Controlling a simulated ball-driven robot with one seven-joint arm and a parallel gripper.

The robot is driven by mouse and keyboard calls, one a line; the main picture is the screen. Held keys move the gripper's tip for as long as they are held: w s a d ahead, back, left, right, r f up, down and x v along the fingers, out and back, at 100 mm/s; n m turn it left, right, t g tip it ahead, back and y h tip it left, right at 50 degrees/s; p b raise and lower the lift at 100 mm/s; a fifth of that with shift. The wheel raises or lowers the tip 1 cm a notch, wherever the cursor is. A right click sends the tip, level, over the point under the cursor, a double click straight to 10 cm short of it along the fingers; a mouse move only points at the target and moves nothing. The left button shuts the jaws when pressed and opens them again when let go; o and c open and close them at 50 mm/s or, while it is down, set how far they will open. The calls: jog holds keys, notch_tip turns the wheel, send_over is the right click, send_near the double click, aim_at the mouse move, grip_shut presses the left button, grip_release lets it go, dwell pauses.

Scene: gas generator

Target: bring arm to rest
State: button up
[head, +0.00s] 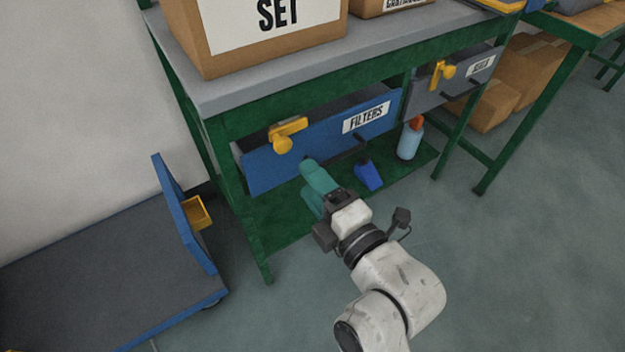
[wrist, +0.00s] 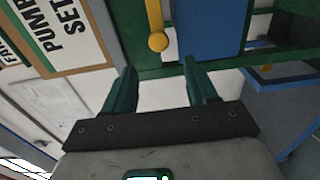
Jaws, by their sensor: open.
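My gripper (head: 318,188) is in front of the green workbench, just below the blue drawer labelled FILTERS (head: 330,135) in the head view. In the wrist view its two green fingers (wrist: 154,92) stand apart with nothing between them. The drawer's yellow handle piece (head: 286,135) is up and left of the gripper, and a yellow rod with a knob (wrist: 157,38) shows beyond the fingertips in the wrist view. I cannot tell whether the gripper touches the drawer.
A cardboard box marked SET (head: 255,35) stands on the bench top (head: 400,45). A grey drawer (head: 455,75) is at right. A blue bottle (head: 409,141) and a blue item (head: 368,174) are on the lower shelf. A blue cart (head: 110,260) stands left. Floor at right (head: 530,250) is clear.

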jog(key=s+d+f+m+g+h, duration=0.3)
jog(key=s+d+f+m+g, duration=0.15)
jog(key=d+f+m, duration=0.35)
jog(key=s+d+f+m+g+h, duration=0.35)
jog(key=s+d+f+m, duration=0.2)
jog(key=d+f, duration=0.35)
jog(key=s+d+f+m+g+h, duration=0.2)
jog(key=s+d+f+m+g, duration=0.15)
jog(key=s+d+m, duration=0.35)
jog(key=s+d+f+m+g+h, duration=0.25)
jog(key=s+d+f+m, duration=0.2)
jog(key=s, duration=0.45)
notch_tip(320, 180, up, 26)
jog(key=a+p, duration=0.1)
jog(key=p, duration=2.4)
jog(key=shift+w+y, duration=0.15)
jog(key=shift+y, duration=0.25)
jog(key=shift+r, duration=0.1)
jog(key=shift+c, duration=0.2)
